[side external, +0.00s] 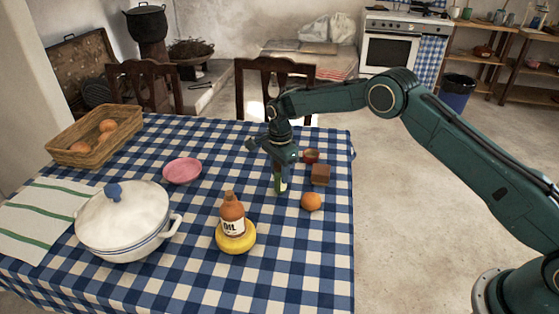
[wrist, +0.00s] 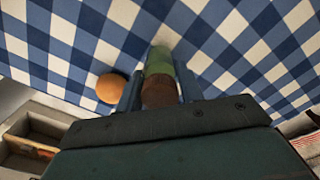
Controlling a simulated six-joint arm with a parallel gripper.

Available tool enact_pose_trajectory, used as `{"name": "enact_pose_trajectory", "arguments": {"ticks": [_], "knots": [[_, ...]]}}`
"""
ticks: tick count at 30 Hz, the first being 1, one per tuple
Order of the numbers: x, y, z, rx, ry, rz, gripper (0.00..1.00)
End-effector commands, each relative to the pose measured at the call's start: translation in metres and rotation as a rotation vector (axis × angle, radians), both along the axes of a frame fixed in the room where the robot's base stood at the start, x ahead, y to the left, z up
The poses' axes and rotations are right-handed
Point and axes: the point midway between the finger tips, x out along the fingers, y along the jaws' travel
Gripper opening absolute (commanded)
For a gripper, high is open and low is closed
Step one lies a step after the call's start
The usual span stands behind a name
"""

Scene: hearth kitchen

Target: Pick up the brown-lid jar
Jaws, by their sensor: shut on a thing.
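The brown-lid jar (wrist: 160,67) is in the wrist view, with a green body and a round brown lid towards the camera. My gripper (wrist: 156,92) has one finger on each side of the jar, shut on it. In the side view my gripper (side external: 279,163) points down over the right part of the table, and the jar (side external: 281,184) shows partly below it, with green and a pale patch visible. The gripper hides its lid there. I cannot tell whether the jar's base touches the cloth.
An oil bottle (side external: 232,214) on a yellow round thing (side external: 236,238), a white pot (side external: 122,222) and a pink bowl (side external: 182,171) stand left.

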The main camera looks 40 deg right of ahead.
Motion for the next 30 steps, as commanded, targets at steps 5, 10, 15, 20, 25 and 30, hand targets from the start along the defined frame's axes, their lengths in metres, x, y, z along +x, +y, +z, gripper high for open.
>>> {"name": "enact_pose_trajectory", "arguments": {"ticks": [5,10,15,20,25,30], "knots": [[0.001,0.0,0.02,0.0,-0.004,0.0,0.12],[0.001,0.0,0.048,0.0,-0.005,0.0,0.12],[0.001,0.0,0.085,0.001,-0.006,0.0,0.12],[0.001,0.0,0.12,0.001,-0.006,0.0,0.12],[0.001,0.0,0.153,0.0,-0.005,0.0,0.12],[0.001,0.0,0.177,0.0,-0.003,0.0,0.12]]}}
